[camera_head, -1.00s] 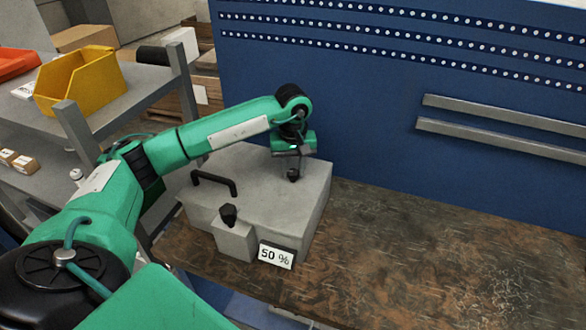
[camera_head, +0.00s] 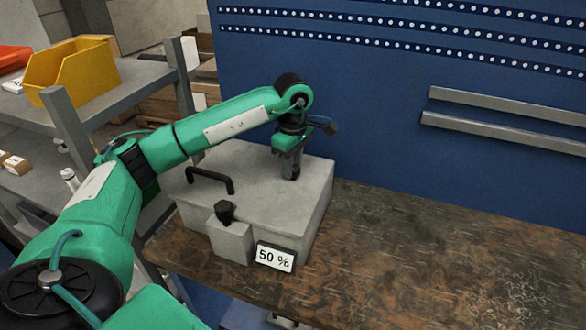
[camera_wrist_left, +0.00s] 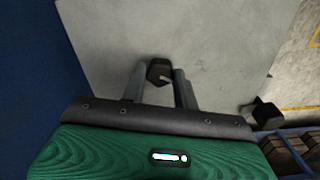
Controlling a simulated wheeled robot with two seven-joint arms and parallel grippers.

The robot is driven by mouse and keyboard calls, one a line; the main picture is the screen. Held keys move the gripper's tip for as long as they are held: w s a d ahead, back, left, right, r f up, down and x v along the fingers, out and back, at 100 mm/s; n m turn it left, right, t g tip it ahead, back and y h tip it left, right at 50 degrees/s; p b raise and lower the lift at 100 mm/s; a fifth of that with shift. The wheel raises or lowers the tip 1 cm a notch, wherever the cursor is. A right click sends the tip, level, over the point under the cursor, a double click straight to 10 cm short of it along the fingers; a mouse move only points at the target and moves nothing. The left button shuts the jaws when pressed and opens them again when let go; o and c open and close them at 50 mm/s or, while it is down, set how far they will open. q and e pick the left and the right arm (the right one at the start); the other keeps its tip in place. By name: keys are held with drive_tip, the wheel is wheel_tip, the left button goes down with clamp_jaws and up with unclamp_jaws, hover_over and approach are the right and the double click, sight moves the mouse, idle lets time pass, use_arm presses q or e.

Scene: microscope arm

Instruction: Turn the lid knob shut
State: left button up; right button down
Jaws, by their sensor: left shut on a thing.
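The grey box (camera_head: 262,178) stands on the bench, with a flat lid on top. My left gripper (camera_head: 291,174) points down at the back right of the lid and is shut on the small dark lid knob. In the left wrist view, the dark knob (camera_wrist_left: 159,72) sits between the two fingertips of my left gripper (camera_wrist_left: 160,74), above the grey lid. Its pointer direction is hard to read. My right gripper is not in view.
A black handle (camera_head: 211,179) arches over the lid's left side. A second black knob (camera_head: 225,211) tops a block at the box front, beside a "50 %" sign (camera_head: 275,257). A blue panel (camera_head: 380,120) stands behind. The brown bench (camera_head: 420,260) is clear at right.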

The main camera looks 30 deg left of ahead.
use_arm(q)
drive_tip(key=n, duration=0.2)
drive_tip(key=shift+n+b, duration=0.3)
drive_tip(key=shift+b, duration=0.1)
drive_tip(key=shift+n, duration=1)
drive_tip(key=shift+n+b, duration=0.35)
drive_tip(key=shift+n, duration=0.15)
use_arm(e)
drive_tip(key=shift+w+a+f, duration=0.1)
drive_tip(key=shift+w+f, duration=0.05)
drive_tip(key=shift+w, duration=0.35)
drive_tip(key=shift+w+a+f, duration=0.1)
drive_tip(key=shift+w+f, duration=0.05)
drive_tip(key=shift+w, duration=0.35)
use_arm(q)
drive_tip(key=shift+r, duration=0.1)
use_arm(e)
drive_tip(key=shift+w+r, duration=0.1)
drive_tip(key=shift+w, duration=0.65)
use_arm(q)
drive_tip(key=o, duration=0.9)
drive_tip(key=shift+o, duration=0.4)
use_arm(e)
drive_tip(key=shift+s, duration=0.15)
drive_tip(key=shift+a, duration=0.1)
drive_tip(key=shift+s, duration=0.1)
